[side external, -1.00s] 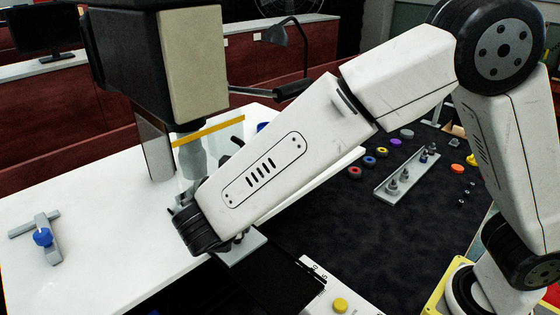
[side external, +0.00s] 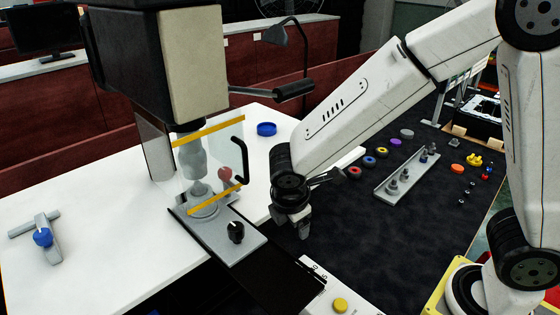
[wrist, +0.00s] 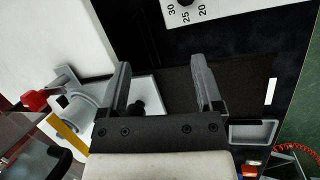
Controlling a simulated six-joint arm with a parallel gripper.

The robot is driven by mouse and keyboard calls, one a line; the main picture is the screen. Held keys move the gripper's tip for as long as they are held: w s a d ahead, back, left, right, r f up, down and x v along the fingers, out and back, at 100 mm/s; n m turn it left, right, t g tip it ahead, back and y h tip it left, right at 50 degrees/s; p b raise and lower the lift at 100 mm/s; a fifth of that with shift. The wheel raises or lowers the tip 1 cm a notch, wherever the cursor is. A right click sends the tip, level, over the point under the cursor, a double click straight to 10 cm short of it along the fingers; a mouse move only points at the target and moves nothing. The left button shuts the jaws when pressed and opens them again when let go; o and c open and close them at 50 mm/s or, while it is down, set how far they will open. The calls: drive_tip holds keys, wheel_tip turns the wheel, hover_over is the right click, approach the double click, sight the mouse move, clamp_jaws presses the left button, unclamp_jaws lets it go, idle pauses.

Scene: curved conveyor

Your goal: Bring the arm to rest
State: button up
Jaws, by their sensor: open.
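My gripper (side external: 305,222) hangs over the dark mat, just right of the white table's edge, in the side external view. In the wrist view my gripper (wrist: 165,85) shows two grey fingers set well apart with nothing between them. Its fingers point down in the side external view and touch nothing that I can make out. The arm links reach from the right down to it.
A press-like machine (side external: 193,160) with a clear yellow-edged guard and a grey base plate (side external: 216,238) stands left of my gripper. A blue ring (side external: 266,129) lies on the white table (side external: 110,212). A tray (side external: 408,177) with metal parts and several coloured rings lies right on the dark mat (side external: 350,235).

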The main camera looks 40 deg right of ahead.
drive_tip(key=s+d+m+y, duration=0.1)
drive_tip(key=s+d+m, duration=0.2)
drive_tip(key=m, duration=0.5)
drive_tip(key=s+d+f+m+y, duration=0.1)
drive_tip(key=s+d+m+y, duration=0.1)
drive_tip(key=s+d+m, duration=0.2)
drive_tip(key=shift+d+f+m+t, duration=0.2)
drive_tip(key=shift+d+m+t, duration=0.1)
drive_tip(key=shift+d+m, duration=1.3)
